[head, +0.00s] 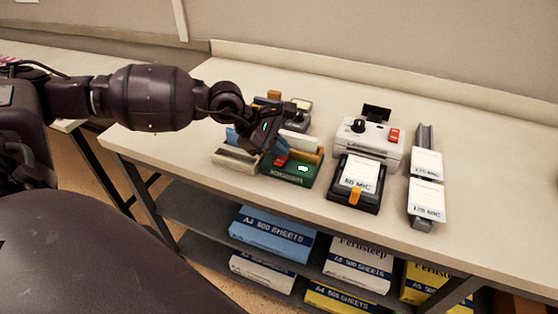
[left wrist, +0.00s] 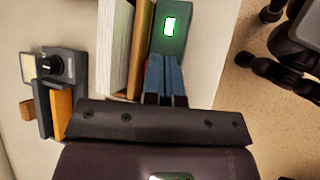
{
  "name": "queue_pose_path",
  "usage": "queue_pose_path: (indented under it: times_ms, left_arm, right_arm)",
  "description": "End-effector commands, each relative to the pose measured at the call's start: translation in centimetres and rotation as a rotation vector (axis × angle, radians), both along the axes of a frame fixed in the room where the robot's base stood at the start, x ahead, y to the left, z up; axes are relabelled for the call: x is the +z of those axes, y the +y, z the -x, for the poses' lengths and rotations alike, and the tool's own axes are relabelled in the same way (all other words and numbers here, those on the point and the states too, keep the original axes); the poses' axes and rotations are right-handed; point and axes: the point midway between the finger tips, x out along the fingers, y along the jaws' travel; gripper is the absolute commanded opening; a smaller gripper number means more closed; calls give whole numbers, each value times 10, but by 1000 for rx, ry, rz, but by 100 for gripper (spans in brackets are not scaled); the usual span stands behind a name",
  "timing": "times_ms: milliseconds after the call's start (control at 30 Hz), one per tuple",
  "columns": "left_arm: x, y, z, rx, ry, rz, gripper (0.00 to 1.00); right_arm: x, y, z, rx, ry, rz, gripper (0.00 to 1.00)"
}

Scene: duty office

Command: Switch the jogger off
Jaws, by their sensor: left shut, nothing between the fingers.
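The jogger (head: 290,178) is a green-fronted unit with lettering on its front, near the table's front edge. Upright sheets or boards in white and tan stand in it. A small lit white-green window (head: 303,168) shows on it, and a red switch (head: 281,161) is beside that window. In the left wrist view the green body (left wrist: 181,42) and its lit window (left wrist: 169,27) show just beyond my fingers. My left gripper (left wrist: 165,62) is shut and empty, its blue-tipped fingers close over the jogger. Whether they touch it I cannot tell.
A dark device with a knob (head: 299,117) stands behind the jogger. To the right are a white machine (head: 370,135) with a red switch, a black tray (head: 345,196) with a labelled pack, and a rack with labelled packs (head: 426,190). Paper reams lie on shelves below.

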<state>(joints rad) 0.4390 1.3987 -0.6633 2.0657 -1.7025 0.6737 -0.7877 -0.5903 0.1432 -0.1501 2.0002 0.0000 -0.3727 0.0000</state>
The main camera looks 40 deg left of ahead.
Motion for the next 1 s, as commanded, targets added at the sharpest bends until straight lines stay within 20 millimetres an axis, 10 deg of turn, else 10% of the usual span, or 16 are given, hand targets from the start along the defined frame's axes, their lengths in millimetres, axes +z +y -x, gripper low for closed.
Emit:
queue_pose_path:
  times_ms: [1000]
  left_arm:
    - [0,0,0,0,0,0,0]
  right_arm:
    - [-2,-1,4,-2,9,0,43]
